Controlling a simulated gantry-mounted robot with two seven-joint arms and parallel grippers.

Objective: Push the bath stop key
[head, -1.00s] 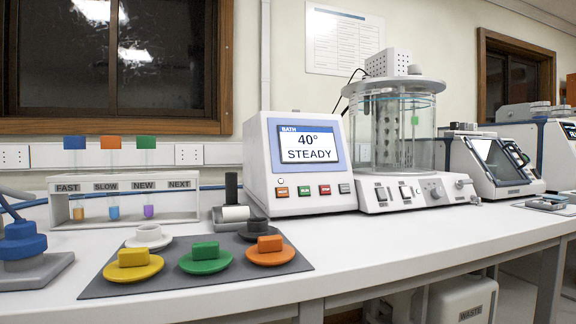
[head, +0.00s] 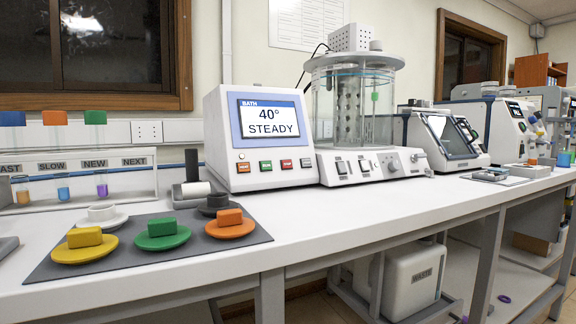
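The bath control unit (head: 257,143) is a white box with a sloped front, standing on the bench. Its screen (head: 269,118) reads "BATH 40° STEADY". Below the screen is a row of small keys: an orange key (head: 243,167), a green key (head: 265,166), a red key (head: 286,164) and a grey key (head: 306,163). The lettering on the keys is too small to read surely; the red one looks like the stop key. Nothing covers the keys. Neither of my grippers is in view.
A glass bath (head: 352,106) stands right of the control unit. A grey mat (head: 64,262) with coloured dishes lies front left, near a rack (head: 150,180) of vials. The bench (head: 330,210) in front is clear.

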